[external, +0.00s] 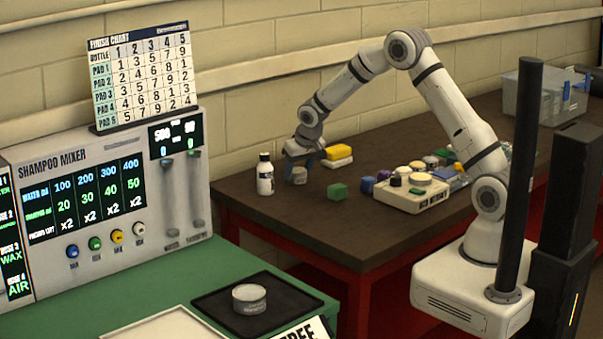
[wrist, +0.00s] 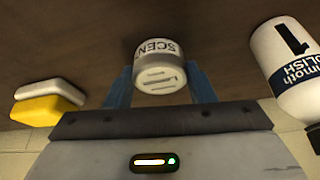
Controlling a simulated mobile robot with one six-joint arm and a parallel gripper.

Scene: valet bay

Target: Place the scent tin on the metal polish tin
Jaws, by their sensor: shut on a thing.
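My gripper (external: 298,158) points down over the brown bench beside the wall, its blue fingers shut on the scent tin (external: 299,175). In the wrist view the scent tin (wrist: 158,68), grey-white with "SCENT" on its side, sits between both fingers. I cannot tell whether it still touches the bench. A round grey tin (external: 249,301) stands on a black tray on the green counter in the foreground; its lettering is too small to read, and it fits the metal polish tin. Nothing sits on top of it.
A white polish bottle (external: 265,176) stands just left of my gripper. Yellow and white blocks (external: 338,154) lie behind it to the right. A green block (external: 337,191) and a cream unit (external: 411,196) are further right. The black tray (external: 210,306) has bare room around its tin.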

